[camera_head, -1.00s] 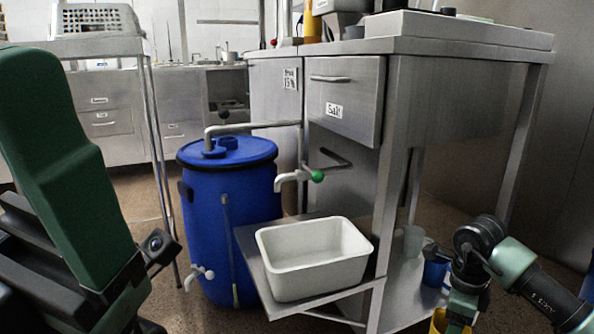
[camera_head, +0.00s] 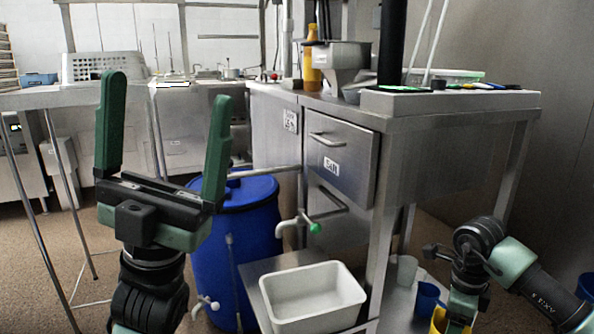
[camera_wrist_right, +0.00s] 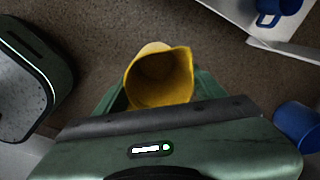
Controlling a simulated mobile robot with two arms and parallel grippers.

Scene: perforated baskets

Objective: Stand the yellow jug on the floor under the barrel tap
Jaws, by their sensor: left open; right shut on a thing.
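The yellow jug (camera_head: 438,319) is at the lower right of the head view, partly cut off by the frame. In the right wrist view the jug (camera_wrist_right: 160,80) shows its open mouth, with floor beyond. My right gripper (camera_head: 462,305) is shut on it, one finger on each side (camera_wrist_right: 161,95). The blue barrel (camera_head: 208,255) stands on the floor at center left. Its white barrel tap (camera_head: 206,304) is low on its front left; the floor under it is cut off. My left gripper (camera_head: 167,87) is open and empty, fingers up, partly in front of the barrel.
A white tub (camera_head: 313,296) sits on a low shelf right of the barrel, below a second tap with a green knob (camera_head: 314,228). A steel counter (camera_head: 450,135) stands behind. Brown floor (camera_head: 60,260) is open at left.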

